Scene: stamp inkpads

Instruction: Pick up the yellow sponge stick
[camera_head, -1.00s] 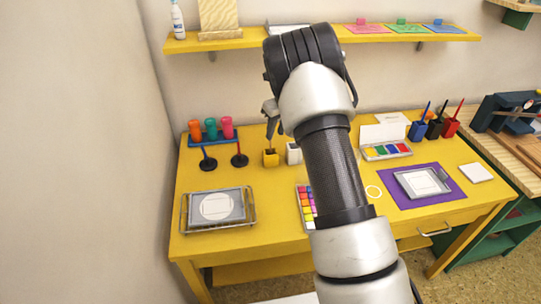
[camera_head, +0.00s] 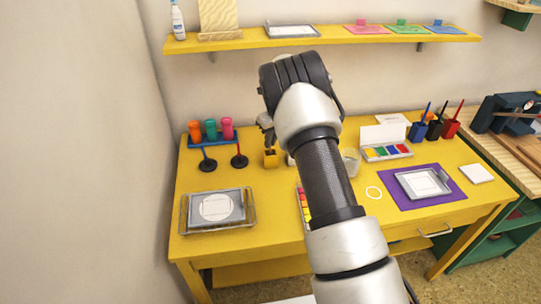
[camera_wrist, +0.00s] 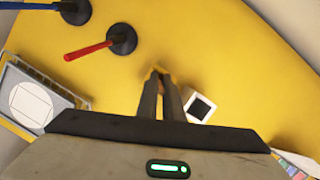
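A small yellow cup (camera_head: 270,159) stands at the back of the yellow table. My gripper (camera_head: 267,131) points down just above it, its fingers at or inside the cup's mouth. In the wrist view the two dark fingers (camera_wrist: 161,82) lie close together with a narrow gap, their tips at a yellow shape that blends with the table. The yellow sponge stick cannot be made out clearly now; the fingers and cup hide it. I cannot tell whether the fingers grip it.
A white cup with a dark inside (camera_wrist: 199,107) stands right beside my fingers. Red (camera_wrist: 118,40) and blue-handled (camera_wrist: 75,10) stamps on black bases stand to the left. A metal tray (camera_head: 256,218) is at the front left. A wall shelf (camera_head: 240,42) hangs above.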

